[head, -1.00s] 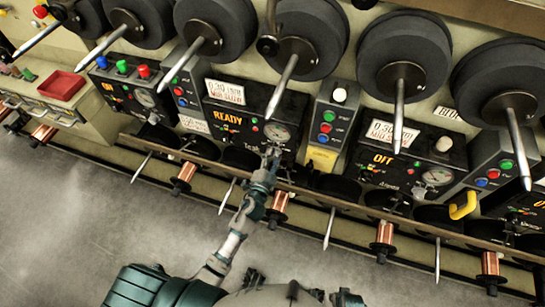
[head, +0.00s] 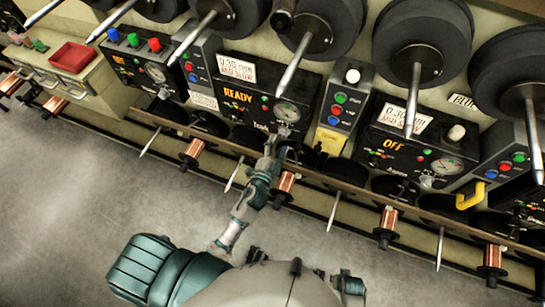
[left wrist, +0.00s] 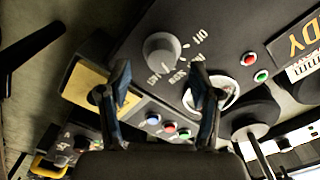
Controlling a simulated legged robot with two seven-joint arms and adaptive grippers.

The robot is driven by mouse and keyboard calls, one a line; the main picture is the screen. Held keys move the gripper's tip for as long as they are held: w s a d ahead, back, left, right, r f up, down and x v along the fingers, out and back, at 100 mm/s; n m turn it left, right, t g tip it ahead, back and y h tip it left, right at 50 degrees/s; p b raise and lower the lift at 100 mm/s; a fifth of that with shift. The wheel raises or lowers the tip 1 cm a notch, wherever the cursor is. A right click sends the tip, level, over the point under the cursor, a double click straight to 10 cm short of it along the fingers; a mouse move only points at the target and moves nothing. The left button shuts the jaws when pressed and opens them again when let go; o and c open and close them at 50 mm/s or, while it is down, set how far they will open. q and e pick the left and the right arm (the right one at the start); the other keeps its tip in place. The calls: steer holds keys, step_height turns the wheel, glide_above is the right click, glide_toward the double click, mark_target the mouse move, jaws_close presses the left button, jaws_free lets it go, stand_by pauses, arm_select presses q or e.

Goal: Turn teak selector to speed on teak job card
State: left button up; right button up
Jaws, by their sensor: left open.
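The teak panel (head: 240,110) is black, with a lit READY display (head: 237,95) and a gauge (head: 287,111). Its white job card (head: 237,67) reads 0.30 mm and what looks like MID SLOW. The teak selector is a round grey knob (left wrist: 160,49) in the left wrist view, with OFF and other tilted white labels around it; its exact setting is unclear. My left gripper (head: 276,141) is open and empty just in front of the panel's lower right. In the left wrist view its fingers (left wrist: 162,80) stand apart, with the knob beyond the gap. My right gripper is out of view.
A button box (head: 340,105) with a yellow plate stands right of the panel. A long rail (head: 335,183) with copper spools (head: 285,185) runs below. Large dark reels (head: 310,35) with pointed spindles jut out above. The grey floor in front is clear.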

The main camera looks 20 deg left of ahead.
arm_select(q)
steer(key=s, duration=0.8)
steer(key=shift+s, duration=0.2)
steer(key=shift+a+f, duration=0.1)
steer(key=shift+f, duration=0.05)
steer(key=s+a+f+n+g+p, duration=0.1)
steer(key=s+f+n+g, duration=0.15)
steer(key=f, duration=0.55)
steer(key=s+a+f+n+g+y, duration=0.1)
steer(key=s+f+g, duration=0.2)
steer(key=f, duration=0.4)
steer(key=s+a+f+n+g+p, duration=0.1)
steer(key=s+a+f+n+g, duration=0.15)
steer(key=f, duration=0.55)
steer(key=s+f+n+g, duration=0.1)
steer(key=s+f+g, duration=0.3)
steer(key=s+f, duration=0.3)
steer(key=s+f+n+g, duration=0.1)
steer(key=s+f+g, duration=0.3)
steer(key=s+f, duration=0.3)
steer(key=s, duration=0.4)
steer(key=shift+s+a+h, duration=0.25)
steer(key=shift+a+h, duration=0.05)
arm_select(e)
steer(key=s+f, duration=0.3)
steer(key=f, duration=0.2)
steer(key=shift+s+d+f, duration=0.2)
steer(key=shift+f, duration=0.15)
